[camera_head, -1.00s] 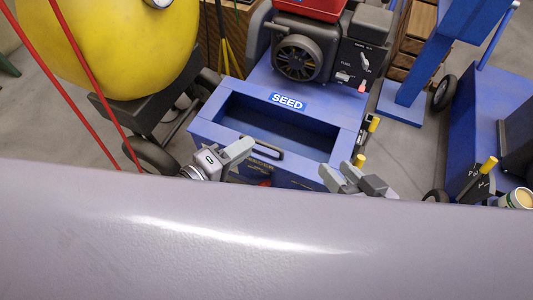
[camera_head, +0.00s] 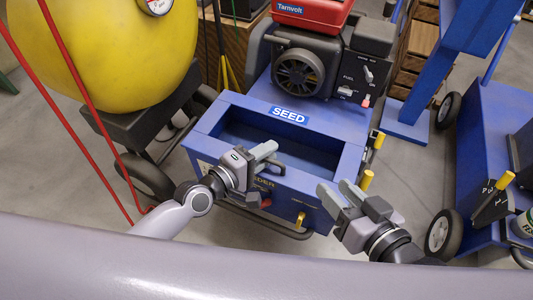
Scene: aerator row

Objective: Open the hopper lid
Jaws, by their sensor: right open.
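The blue seeder hopper (camera_head: 225,106) with the white-on-blue SEED label (camera_head: 289,115) stands in the middle of the head view. Its top shows a rectangular recess with a dark blue inside; I cannot make out a separate lid panel. A black handle (camera_head: 271,183) is on its front side, partly hidden by my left gripper. My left gripper (camera_head: 275,153) is over the hopper's front rim, just above the handle; its fingers look close together and I cannot tell whether they touch. My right gripper (camera_head: 336,188) is open and empty, at the hopper's front right corner.
A black engine with a red top (camera_head: 312,12) sits behind the hopper. A yellow tank (camera_head: 90,50) with red hoses stands at left. Yellow-tipped levers (camera_head: 367,180) are beside my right gripper. A blue wheeled machine (camera_head: 480,150) stands at right. Grey floor lies between.

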